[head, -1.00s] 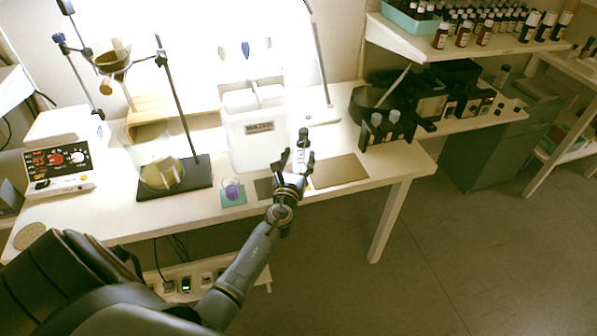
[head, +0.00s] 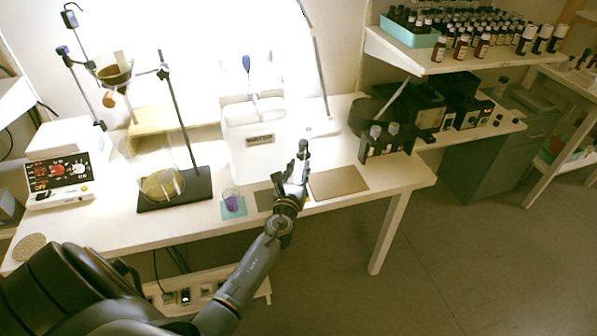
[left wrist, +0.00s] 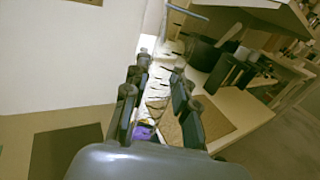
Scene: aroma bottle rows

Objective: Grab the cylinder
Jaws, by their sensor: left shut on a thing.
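My left gripper (head: 297,168) is over the front part of the white table, just right of a white container. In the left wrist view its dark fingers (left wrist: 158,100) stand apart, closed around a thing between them. A purple patch (left wrist: 145,132) shows low between the fingers; I take it as part of the held cylinder, whose outline is mostly hidden or too clear to make out. In the head view the fingers cover most of it. My right gripper is out of view.
A small vessel with purple liquid (head: 233,203) stands on a green mat left of my gripper. The white container (head: 255,150) is close behind. A brown mat (head: 340,182) lies empty to the right. A black rack (head: 385,145) with bottles stands further right.

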